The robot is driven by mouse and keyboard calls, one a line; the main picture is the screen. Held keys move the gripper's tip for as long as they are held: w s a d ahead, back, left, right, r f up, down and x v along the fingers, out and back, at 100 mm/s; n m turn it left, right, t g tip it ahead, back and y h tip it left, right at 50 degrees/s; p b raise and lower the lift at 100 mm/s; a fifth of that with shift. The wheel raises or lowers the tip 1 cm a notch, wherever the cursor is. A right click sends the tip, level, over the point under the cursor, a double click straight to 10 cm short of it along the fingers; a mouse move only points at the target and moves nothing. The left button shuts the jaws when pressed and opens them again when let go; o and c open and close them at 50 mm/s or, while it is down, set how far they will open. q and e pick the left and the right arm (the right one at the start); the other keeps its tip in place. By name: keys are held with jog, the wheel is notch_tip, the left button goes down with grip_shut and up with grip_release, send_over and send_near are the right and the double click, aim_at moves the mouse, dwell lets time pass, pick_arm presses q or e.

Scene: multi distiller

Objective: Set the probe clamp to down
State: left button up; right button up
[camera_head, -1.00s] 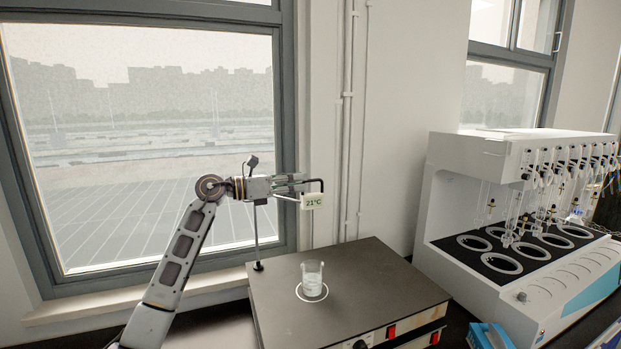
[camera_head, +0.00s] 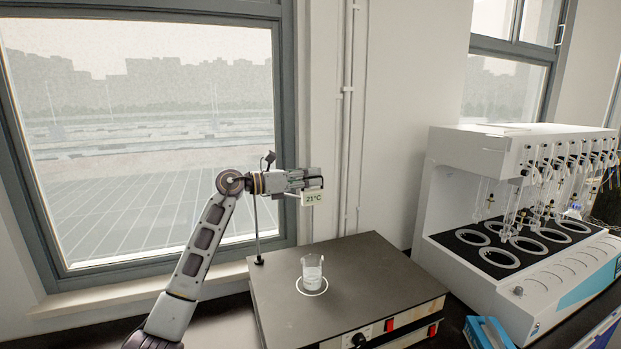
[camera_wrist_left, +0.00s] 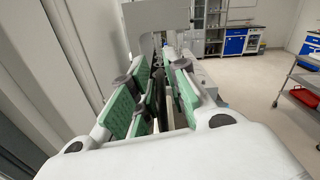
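The probe clamp is at the left gripper, with its white display reading 21°C (camera_head: 313,198) hanging just below the fingertips. Its thin upright rod (camera_head: 257,235) stands at the back left of the hotplate. My left gripper (camera_head: 308,180) reaches in level from the left and overlaps the clamp's arm, hiding most of it. In the left wrist view, the green-padded fingers (camera_wrist_left: 160,92) stand apart with thin dark bars between them; contact is unclear. A beaker with clear liquid (camera_head: 312,272) stands on the hotplate below. My right gripper is out of view.
The dark-topped hotplate (camera_head: 370,285) has a knob and red switches on its front. A white multi-position distiller (camera_head: 455,205) with glassware stands to the right. A blue box (camera_head: 487,332) is at the front. The window (camera_head: 140,140) is behind my left arm.

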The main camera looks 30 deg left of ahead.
aim_at(311, 202)
pick_arm(q)
grip_shut()
jog(key=shift+f, duration=0.15)
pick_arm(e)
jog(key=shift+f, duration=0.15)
pick_arm(q)
jog(key=shift+f+b, duration=2.35)
jog(key=shift+f, duration=0.65)
jog(key=shift+f+b, duration=0.85)
jog(key=shift+f, duration=0.2)
notch_tip(311, 202, down, 5)
jog(key=b, duration=0.3)
jog(key=shift+w+d+f+b, duration=0.1)
jog(key=shift+b, duration=0.2)
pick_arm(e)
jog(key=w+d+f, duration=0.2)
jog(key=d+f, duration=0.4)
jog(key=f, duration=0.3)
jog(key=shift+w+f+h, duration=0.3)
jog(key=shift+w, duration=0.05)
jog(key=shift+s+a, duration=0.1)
